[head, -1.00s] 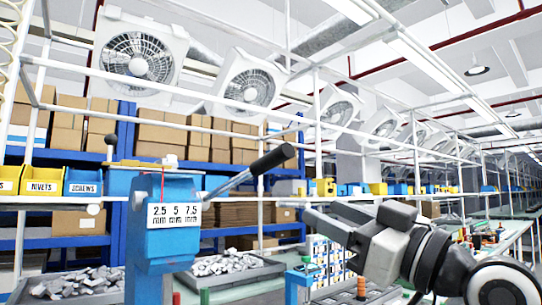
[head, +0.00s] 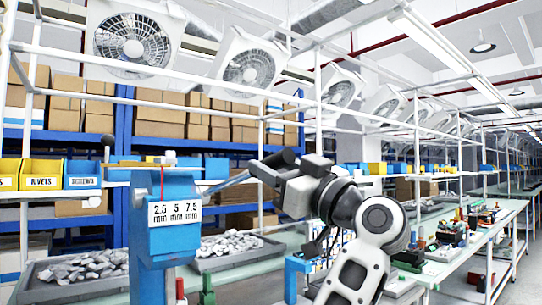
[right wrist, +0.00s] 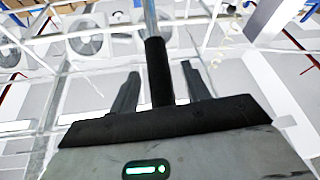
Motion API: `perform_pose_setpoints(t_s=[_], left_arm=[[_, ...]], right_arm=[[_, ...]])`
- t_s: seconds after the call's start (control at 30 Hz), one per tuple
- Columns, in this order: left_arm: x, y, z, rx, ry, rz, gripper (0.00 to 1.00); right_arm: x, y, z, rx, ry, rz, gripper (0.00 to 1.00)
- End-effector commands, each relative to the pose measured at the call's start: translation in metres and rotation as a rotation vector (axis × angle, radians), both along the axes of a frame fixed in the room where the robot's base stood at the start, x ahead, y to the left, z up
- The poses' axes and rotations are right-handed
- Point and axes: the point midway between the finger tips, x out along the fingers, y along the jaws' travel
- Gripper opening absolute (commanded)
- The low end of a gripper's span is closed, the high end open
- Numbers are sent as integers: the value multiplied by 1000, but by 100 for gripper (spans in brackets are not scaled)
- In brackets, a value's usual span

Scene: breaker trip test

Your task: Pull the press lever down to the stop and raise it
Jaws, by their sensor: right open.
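The blue press (head: 172,232) stands at the left of the head view, with a white scale plate reading 2.5, 5 and 7.5 mm. Its lever (head: 226,183) slants up to the right as a metal rod. My right gripper (head: 264,168) is at the lever's outer end and hides much of the black grip there. In the right wrist view the black grip (right wrist: 157,68) lies between the two open fingers (right wrist: 160,82), with gaps on both sides. Its lower end comes close to the palm; I cannot tell whether it touches. My left gripper is not in view.
Grey trays of metal pieces (head: 82,272) stand left of and behind the press. Yellow and blue bins (head: 42,174) line a rail behind. A long bench (head: 500,235) with small parts runs away at the right. White frame posts stand behind my right arm.

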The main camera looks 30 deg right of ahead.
Motion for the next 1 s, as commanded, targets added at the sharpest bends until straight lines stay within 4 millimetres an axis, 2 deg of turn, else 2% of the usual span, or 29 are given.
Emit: perform_pose_setpoints(t_s=[0.17,0.43,0.47,0.6,0.63,0.83,1.0], left_arm=[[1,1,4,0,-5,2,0],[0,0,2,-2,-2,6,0],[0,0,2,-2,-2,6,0],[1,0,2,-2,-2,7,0],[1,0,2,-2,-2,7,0],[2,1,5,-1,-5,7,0],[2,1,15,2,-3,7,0]], right_arm=[[11,2,5,1,1,0,47],[12,3,5,-1,1,-1,47],[12,3,5,-1,1,-1,44],[12,3,5,-1,1,-1,5],[12,2,4,-1,1,-1,0],[13,3,8,-2,7,0,0],[18,7,23,-8,49,7,0]])
